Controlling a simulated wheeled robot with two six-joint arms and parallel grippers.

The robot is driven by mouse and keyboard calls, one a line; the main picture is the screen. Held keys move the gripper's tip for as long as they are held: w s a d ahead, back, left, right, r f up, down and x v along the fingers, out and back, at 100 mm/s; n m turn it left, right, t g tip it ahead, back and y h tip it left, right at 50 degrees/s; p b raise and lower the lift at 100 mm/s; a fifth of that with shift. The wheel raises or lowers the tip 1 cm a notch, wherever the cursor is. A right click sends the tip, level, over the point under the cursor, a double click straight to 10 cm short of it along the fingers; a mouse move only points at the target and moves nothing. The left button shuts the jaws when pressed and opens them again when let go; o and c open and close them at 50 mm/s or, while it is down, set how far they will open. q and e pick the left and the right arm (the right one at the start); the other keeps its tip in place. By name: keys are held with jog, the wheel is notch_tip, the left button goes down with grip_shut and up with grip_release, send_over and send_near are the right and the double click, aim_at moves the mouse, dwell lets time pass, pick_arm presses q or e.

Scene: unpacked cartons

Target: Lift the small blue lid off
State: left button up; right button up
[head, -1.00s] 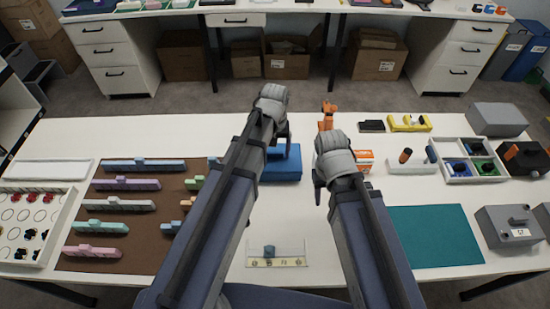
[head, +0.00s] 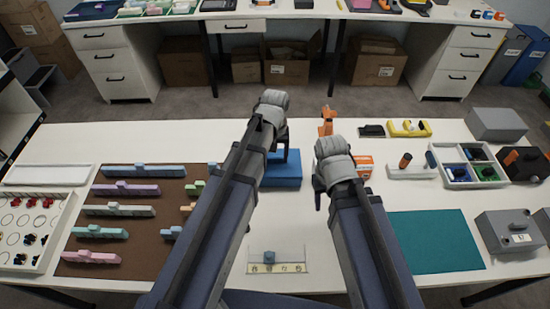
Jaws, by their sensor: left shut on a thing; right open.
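A blue box-shaped thing (head: 285,179) stands on the white table in the middle of the head view, partly covered by my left arm. A blue top face shows under the gripper; the seam between lid and box cannot be made out. My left gripper (head: 284,153) is at this blue top and shut on what I take to be the small blue lid; the grip is mostly hidden by the wrist. My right gripper (head: 319,196) is open and empty above the table, to the right of the blue box.
An orange figure (head: 326,121) and an orange-white box (head: 365,165) stand near my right wrist. A brown mat (head: 130,261) with coloured blocks lies left, a teal mat (head: 432,240) right. A small clear stand (head: 279,267) sits in front.

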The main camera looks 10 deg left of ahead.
notch_tip(320, 180, up, 10)
jog(key=p, duration=0.9)
jog(key=shift+p, duration=0.35)
